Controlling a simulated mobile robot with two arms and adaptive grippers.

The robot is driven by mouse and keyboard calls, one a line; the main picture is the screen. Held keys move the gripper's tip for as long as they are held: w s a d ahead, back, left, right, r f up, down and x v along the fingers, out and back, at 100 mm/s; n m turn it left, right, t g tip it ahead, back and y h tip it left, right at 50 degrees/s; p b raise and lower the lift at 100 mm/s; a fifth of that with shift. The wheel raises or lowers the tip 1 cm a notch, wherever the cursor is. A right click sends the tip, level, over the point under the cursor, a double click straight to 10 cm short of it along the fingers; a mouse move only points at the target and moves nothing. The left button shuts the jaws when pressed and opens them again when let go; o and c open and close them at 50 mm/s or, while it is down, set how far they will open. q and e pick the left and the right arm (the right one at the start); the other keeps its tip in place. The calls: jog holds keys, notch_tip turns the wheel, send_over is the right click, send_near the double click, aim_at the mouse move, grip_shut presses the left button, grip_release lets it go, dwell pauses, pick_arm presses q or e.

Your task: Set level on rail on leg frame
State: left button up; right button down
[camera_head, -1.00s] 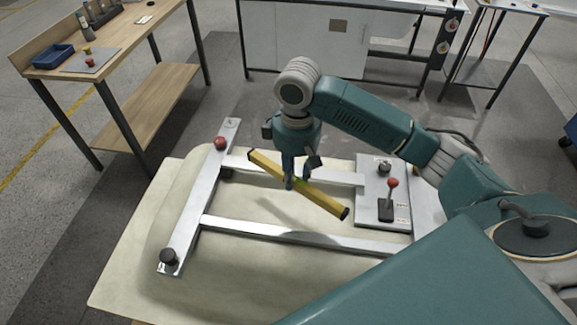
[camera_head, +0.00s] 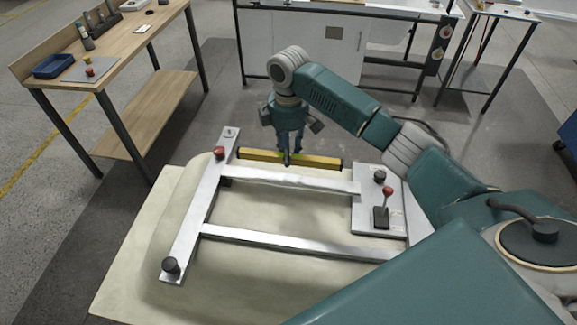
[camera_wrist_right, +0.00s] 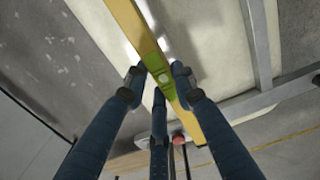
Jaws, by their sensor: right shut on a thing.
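A yellow spirit level (camera_head: 318,161) is held across my right gripper (camera_head: 288,158), which is shut on its middle. In the right wrist view the level (camera_wrist_right: 205,118) shows a green vial section between my right gripper's fingers (camera_wrist_right: 160,85). In the head view the level runs nearly parallel to the far rail (camera_head: 290,178) of the leg frame, just beyond it. I cannot tell how high the level is above it. The metal leg frame (camera_head: 195,222) lies on the pale shell (camera_head: 280,210). My left gripper is not in view.
A plate (camera_head: 365,205) with a red-knobbed lever (camera_head: 387,192) sits at the frame's right side. A red knob (camera_head: 219,152) and a black knob (camera_head: 171,265) stand on the left crossbar. A wooden bench (camera_head: 125,45) stands at the far left.

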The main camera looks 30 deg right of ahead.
aim_at(289, 176)
notch_tip(289, 176, down, 7)
jog(key=shift+f+p, duration=0.1)
jog(key=shift+p, duration=0.4)
jog(key=c, duration=1.4)
grip_release()
notch_tip(289, 176, up, 11)
jog(key=shift+w+f+b, duration=0.1)
jog(key=shift+f+b, duration=0.05)
jog(key=shift+b, duration=0.9)
jog(key=shift+r, duration=0.7)
